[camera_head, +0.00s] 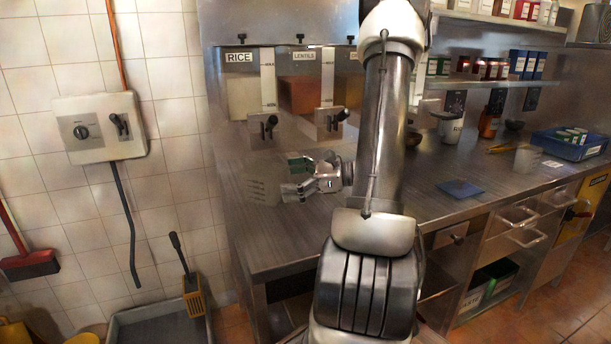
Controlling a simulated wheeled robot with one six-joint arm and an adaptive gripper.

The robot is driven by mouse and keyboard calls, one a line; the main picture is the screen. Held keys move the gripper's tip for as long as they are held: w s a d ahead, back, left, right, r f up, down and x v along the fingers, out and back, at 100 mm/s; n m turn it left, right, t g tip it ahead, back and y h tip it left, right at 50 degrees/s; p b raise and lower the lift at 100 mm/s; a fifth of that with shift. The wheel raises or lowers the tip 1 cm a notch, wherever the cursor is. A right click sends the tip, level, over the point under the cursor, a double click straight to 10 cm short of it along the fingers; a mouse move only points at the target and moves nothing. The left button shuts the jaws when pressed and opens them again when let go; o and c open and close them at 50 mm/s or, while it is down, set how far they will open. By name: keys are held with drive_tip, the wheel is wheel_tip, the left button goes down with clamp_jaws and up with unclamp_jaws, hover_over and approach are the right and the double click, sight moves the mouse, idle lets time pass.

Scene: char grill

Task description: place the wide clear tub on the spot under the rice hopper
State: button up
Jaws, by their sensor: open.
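The rice hopper (242,98), labelled RICE, hangs on the back wall at the left end of the steel counter, with a lever valve (262,128) below it. A faint see-through shape (262,187), which looks like the wide clear tub, stands on the counter below and in front of the rice hopper. Its edges are hard to make out. My gripper (289,176) is open, just right of this shape, with its fingers pointing left. I cannot tell whether the fingertips touch it. The exact spot under the hopper is not clearly marked.
The lentils hopper (302,94) is right of the rice one; a third is mostly hidden by my arm. Further right on the counter (420,200) are a blue mat (461,188), a clear cup (525,160) and a blue crate (595,151). The counter's front left is clear.

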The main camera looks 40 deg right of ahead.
drive_tip(key=s+a+r+n+g+h, duration=0.3)
drive_tip(key=s+a+n+g+h, duration=0.1)
drive_tip(key=s+a+n+g, duration=0.75)
drive_tip(key=s+d+r+n+t+h, duration=0.4)
drive_tip(key=s+r+n+h, duration=0.2)
drive_tip(key=n, duration=0.8)
drive_tip(key=shift+s+d+r+h, duration=0.15)
drive_tip(key=shift+d+r+h, duration=0.1)
drive_tip(key=shift+h, duration=0.45)
